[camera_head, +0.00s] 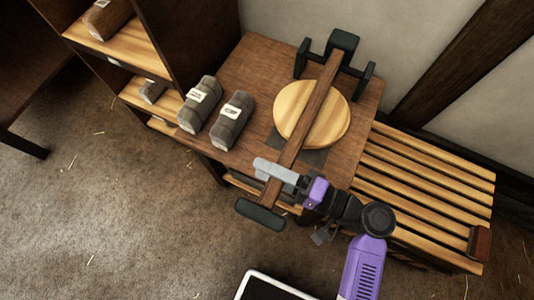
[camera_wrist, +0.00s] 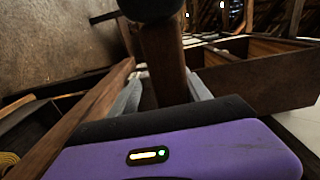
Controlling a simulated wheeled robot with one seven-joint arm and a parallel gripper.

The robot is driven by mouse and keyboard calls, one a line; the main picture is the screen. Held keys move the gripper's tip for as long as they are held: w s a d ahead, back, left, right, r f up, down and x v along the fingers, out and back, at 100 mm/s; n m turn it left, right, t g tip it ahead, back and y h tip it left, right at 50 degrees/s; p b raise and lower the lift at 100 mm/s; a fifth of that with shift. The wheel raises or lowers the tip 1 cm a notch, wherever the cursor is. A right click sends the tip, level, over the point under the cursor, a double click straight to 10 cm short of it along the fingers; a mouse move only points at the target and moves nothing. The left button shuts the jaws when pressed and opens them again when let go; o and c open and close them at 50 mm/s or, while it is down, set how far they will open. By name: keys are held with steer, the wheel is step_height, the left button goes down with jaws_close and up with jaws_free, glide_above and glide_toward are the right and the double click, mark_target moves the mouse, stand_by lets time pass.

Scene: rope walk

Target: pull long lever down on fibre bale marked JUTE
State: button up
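The long lever (camera_head: 318,105) is a brown wooden bar. It runs from a dark green bracket (camera_head: 343,43) at the back of a wooden table, over a round pale wooden plate (camera_head: 288,104), to a dark green crossbar handle (camera_head: 260,214) past the front edge. My gripper (camera_head: 272,172) is at the lever near its handle end. In the wrist view its grey fingers stand on both sides of the lever (camera_wrist: 167,65) and appear to touch it. Two grey bales (camera_head: 200,104) (camera_head: 231,120) with pale labels lie left of the plate; I cannot read the labels.
A shelf unit (camera_head: 130,45) on the left holds a brown bale (camera_head: 106,18) and a small grey one (camera_head: 152,91). A slatted bench (camera_head: 420,190) stands right of the table, with a red-brown block (camera_head: 479,243) at its end. The floor (camera_head: 100,210) at front left is open.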

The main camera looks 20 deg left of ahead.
steer(key=shift+r, duration=0.1)
stand_by(0.4)
steer(key=d, duration=0.7)
steer(key=shift+s+d, duration=0.15)
steer(key=shift+d, duration=0.2)
